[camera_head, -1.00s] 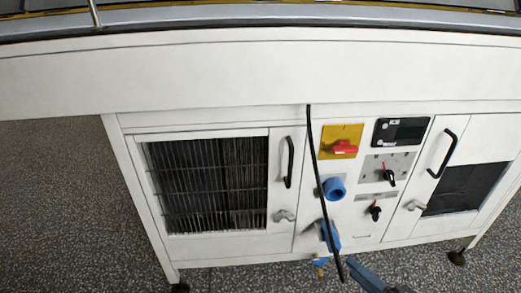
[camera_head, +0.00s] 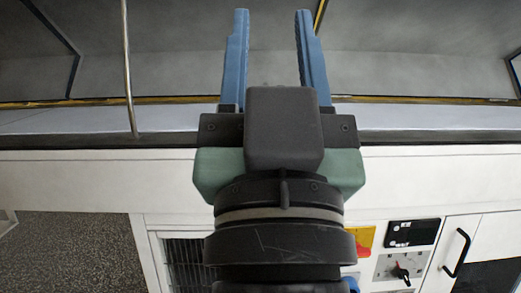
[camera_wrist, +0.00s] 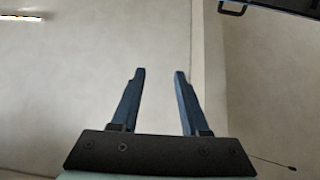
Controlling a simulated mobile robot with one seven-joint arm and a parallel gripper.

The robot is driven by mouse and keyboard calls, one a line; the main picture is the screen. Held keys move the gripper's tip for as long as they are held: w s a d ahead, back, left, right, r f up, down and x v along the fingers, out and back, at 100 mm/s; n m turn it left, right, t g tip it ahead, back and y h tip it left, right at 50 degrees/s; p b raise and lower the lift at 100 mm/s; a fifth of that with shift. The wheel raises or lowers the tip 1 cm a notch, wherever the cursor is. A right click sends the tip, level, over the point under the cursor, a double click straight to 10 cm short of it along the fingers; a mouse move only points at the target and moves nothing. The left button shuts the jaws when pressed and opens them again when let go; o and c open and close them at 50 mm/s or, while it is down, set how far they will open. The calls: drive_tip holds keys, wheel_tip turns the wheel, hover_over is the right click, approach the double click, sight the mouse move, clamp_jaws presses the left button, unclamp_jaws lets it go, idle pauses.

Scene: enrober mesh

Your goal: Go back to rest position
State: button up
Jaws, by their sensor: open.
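My gripper (camera_head: 271,50) is raised in the middle of the head view, its two blue fingers pointing up and spread apart. It is open with nothing between the fingers. In the wrist view my gripper (camera_wrist: 157,75) also shows empty, with a plain pale wall behind the fingertips. The fingers touch nothing. My wrist hides part of the white machine (camera_head: 90,175) behind it.
The machine's front holds a yellow plate with a red switch (camera_head: 362,250), a black display (camera_head: 413,233), a knob panel (camera_head: 400,268) and a door handle (camera_head: 457,252). A thin metal rod (camera_head: 127,70) stands at left. Speckled floor (camera_head: 70,250) shows lower left.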

wheel_tip(320, 180, up, 40)
drive_tip(key=s+a+t+p, duration=0.1)
drive_tip(key=s+p, duration=0.1)
drive_tip(key=p, duration=3.6)
drive_tip(key=shift+s, duration=0.3)
drive_tip(key=shift+r, duration=0.1)
